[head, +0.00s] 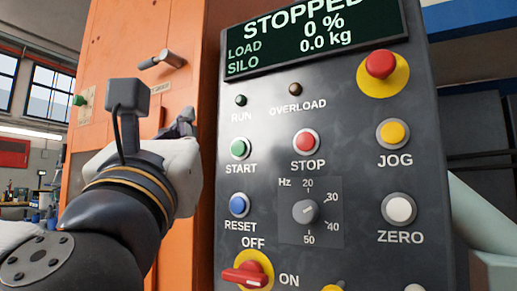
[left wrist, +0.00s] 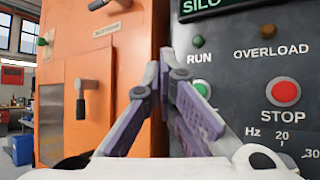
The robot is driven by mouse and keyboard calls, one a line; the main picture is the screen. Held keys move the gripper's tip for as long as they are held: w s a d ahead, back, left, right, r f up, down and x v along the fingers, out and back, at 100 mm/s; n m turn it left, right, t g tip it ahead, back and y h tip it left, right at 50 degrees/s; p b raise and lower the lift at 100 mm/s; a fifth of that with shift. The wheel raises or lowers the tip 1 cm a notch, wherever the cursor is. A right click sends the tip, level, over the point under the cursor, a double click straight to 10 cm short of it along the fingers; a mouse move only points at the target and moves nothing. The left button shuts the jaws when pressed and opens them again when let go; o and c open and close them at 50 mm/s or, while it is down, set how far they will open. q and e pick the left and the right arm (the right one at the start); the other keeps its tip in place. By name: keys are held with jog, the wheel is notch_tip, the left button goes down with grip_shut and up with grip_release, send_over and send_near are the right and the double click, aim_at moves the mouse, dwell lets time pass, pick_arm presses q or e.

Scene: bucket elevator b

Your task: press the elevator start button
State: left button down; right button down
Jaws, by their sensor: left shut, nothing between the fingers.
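The green START button (head: 239,149) is on the dark control panel (head: 262,105), left of the red STOP button (head: 305,142). My left gripper (head: 186,118) is shut and empty, left of the START button, in front of the orange cabinet beside the panel's left edge. In the left wrist view the closed fingers (left wrist: 164,62) point up near the seam between cabinet and panel. There they partly cover the START button (left wrist: 202,88) and its label. Whether a fingertip touches anything cannot be told. My right gripper is not in view.
The panel display (head: 310,32) reads STOPPED, 0 % and 0.0 kg. A blue RESET button (head: 238,206), frequency knob (head: 305,211), yellow JOG button (head: 393,132) and red mushroom button (head: 381,65) are nearby. The orange cabinet (head: 120,45) has a protruding handle (head: 163,60).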

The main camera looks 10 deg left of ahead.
aim_at(230, 143)
pick_arm(q)
jog(key=w+d, duration=0.1)
jog(key=w, duration=0.1)
jog(key=w+d, duration=0.1)
jog(key=w, duration=0.2)
jog(key=w+d, duration=0.1)
jog(key=w, duration=0.2)
jog(key=shift+w, duration=0.15)
jog(key=shift+w+d, duration=0.1)
dwell(1.2)
jog(key=shift+w+d, duration=0.1)
jog(key=shift+w, duration=0.15)
jog(key=shift+w+d, duration=0.15)
jog(key=shift+w, duration=0.25)
dwell(0.6)
jog(key=shift+s, duration=0.1)
jog(key=shift+s+a, duration=0.35)
jog(key=shift+s, duration=0.3)
jog(key=shift+s, duration=0.1)
jog(key=s, duration=0.1)
jog(key=s+a, duration=0.1)
jog(key=s, duration=0.1)
jog(key=s+b, duration=0.1)
jog(key=shift+s+a, duration=0.3)
jog(key=shift+a, duration=0.05)
